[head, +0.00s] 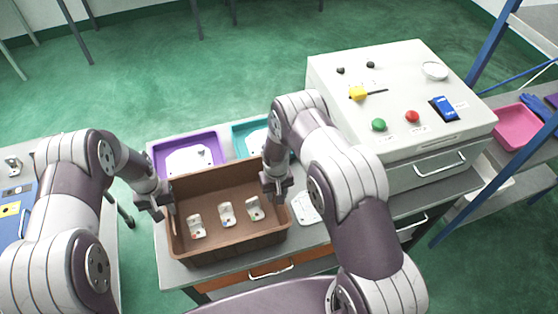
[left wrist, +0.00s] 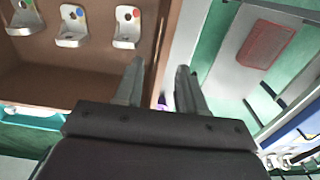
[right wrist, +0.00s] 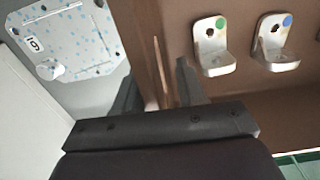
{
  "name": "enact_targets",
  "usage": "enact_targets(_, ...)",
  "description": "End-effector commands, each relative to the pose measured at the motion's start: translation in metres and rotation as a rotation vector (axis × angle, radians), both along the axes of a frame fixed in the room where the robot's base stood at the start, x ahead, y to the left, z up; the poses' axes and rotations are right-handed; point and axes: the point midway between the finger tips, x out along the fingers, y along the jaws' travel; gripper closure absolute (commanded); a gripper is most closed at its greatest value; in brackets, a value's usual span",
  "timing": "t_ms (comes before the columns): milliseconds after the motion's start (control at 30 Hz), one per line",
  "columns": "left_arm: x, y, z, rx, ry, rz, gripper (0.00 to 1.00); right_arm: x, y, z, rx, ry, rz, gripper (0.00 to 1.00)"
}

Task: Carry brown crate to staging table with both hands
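The brown crate (head: 232,246) sits on a grey table and holds three white bracket castings with red, blue and green dots. My left gripper (head: 158,208) is at the crate's left wall. In the left wrist view its fingers (left wrist: 158,85) are apart, with the wall's rim (left wrist: 168,45) between them. My right gripper (head: 277,188) is at the right wall. In the right wrist view its fingers (right wrist: 160,90) are apart on either side of that wall. Which surface is the staging table, I cannot tell.
Purple (head: 160,158) and teal (head: 240,128) trays lie behind the crate. A flat casting (head: 306,207) lies right of it. A large white cabinet (head: 400,90) with buttons stands right. A blue shelf rack holds a pink bin (head: 514,128). Another table is at left; green floor lies beyond.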

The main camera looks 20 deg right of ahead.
Motion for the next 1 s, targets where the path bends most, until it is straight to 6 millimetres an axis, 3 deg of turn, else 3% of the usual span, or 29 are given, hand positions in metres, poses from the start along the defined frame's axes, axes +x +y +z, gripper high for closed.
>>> enact_targets(100, 0.000, 0.000, 0.025, 0.000, -0.001, 0.000, 0.60, 0.000, 0.000, 0.000, 0.000, 0.000, 0.000, 0.60)
enact_targets(267, -0.001, 0.000, 0.040, 0.000, 0.002, 0.000, 0.60, 0.001, 0.000, 0.003, 0.000, -0.001, 0.000, 0.60)
enact_targets(367, -0.001, 0.000, 0.041, 0.000, 0.003, 0.000, 0.60, 0.001, 0.000, 0.018, 0.000, -0.003, 0.000, 0.60)
enact_targets(700, -0.001, 0.000, 0.041, 0.000, 0.002, 0.000, 0.60, 0.000, 0.000, 0.102, 0.000, -0.003, 0.000, 0.60)
enact_targets(833, -0.001, 0.000, 0.041, 0.000, 0.002, 0.000, 0.60, -0.001, 0.000, 0.117, 0.000, -0.001, 0.000, 0.60)
enact_targets(1000, -0.001, 0.000, 0.041, 0.000, 0.002, 0.000, 0.60, -0.001, 0.000, 0.121, 0.000, 0.000, 0.000, 0.60)
